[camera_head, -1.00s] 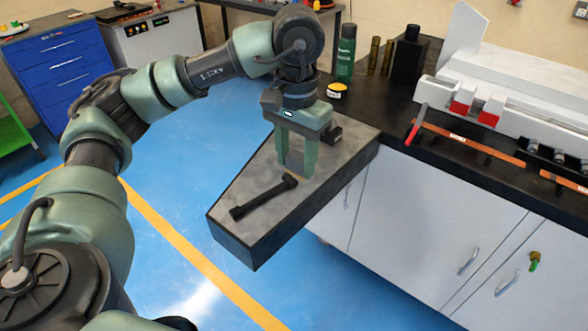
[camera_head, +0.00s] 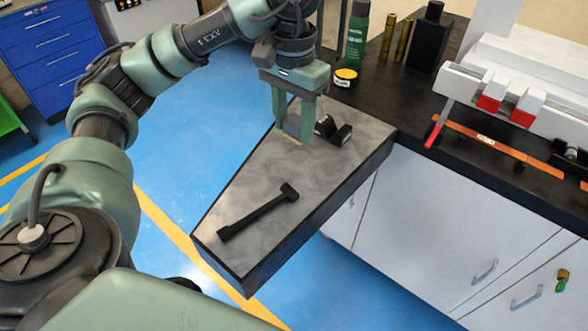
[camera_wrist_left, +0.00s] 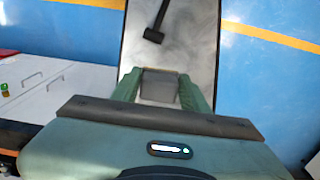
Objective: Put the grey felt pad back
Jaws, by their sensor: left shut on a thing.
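My left gripper (camera_head: 293,132) is shut on the grey felt pad (camera_head: 292,124), a thin grey piece with a tan lower edge, held upright between the fingers. The pad also shows between the fingers in the left wrist view (camera_wrist_left: 160,88). They are over the far part of the grey-topped side surface (camera_head: 230,245), behind the black hammer (camera_head: 258,212). I cannot tell whether the pad touches the surface. My right gripper is not in view.
A small black block (camera_head: 340,134) stands close right of the gripper. On the dark bench behind are a yellow-lidded tin (camera_head: 345,76), a green bottle (camera_head: 357,40) and the white bender (camera_head: 510,75). The surface around the hammer is otherwise clear.

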